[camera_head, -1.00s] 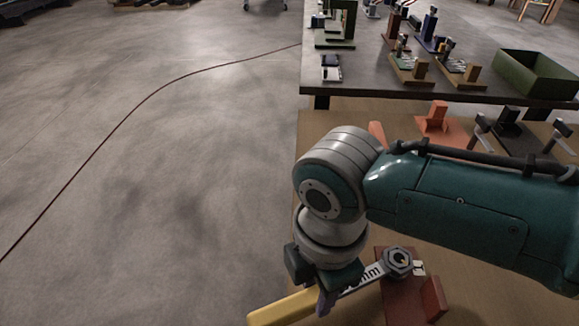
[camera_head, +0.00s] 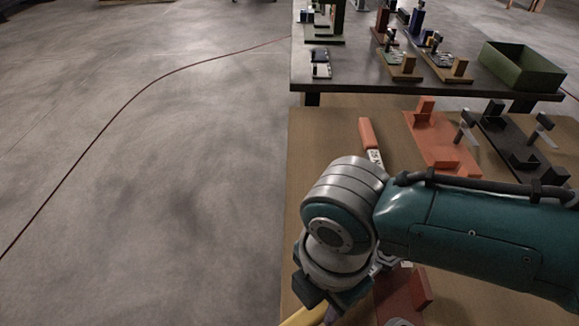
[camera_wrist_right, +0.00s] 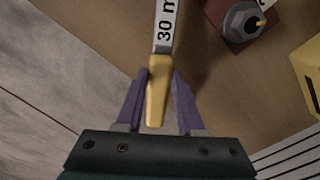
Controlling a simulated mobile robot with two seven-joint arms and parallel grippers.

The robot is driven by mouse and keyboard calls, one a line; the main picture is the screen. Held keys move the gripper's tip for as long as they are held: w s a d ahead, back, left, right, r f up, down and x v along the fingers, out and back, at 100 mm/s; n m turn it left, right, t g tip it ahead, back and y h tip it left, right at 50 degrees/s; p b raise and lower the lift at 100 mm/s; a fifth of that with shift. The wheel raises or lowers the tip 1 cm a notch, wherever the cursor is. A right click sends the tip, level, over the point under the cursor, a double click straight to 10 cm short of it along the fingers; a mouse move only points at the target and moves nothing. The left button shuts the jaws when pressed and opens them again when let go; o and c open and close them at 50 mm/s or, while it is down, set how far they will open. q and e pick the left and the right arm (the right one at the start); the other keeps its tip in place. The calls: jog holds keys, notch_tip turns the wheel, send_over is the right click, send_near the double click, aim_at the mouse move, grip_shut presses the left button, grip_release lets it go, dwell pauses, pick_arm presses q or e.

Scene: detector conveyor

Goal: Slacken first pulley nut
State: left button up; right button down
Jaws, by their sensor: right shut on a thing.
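My right gripper (camera_wrist_right: 158,92) is shut on the yellow handle (camera_wrist_right: 157,88) of a wrench, whose pale shank (camera_wrist_right: 165,28) reads "30 m" in the right wrist view. The wrench's far end is outside that view. In the head view the yellow handle (camera_head: 306,317) shows below my wrist, and my arm hides most of the wrench. A grey hex nut (camera_wrist_right: 241,21) sits on a dark red block (camera_wrist_right: 219,10), to the right of the shank and apart from it. The dark red fixture (camera_head: 405,292) shows partly in the head view. My left gripper is not in view.
An orange fixture (camera_head: 436,142) and a black fixture (camera_head: 510,135) stand on the brown bench (camera_head: 325,130). An orange-handled wrench (camera_head: 367,134) lies left of them. A green bin (camera_head: 520,65) is on the dark table behind. A yellow object (camera_wrist_right: 308,75) lies right of the nut.

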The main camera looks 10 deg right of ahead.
jog(key=shift+s+d, duration=0.15)
jog(key=shift+s, duration=0.15)
jog(key=shift+n, duration=0.3)
jog(key=shift+s+d+n+p, duration=0.3)
jog(key=shift+s+p, duration=0.15)
jog(key=shift+p, duration=0.1)
jog(key=shift+s+d+n+p, duration=0.3)
jog(key=shift+s+n, duration=0.2)
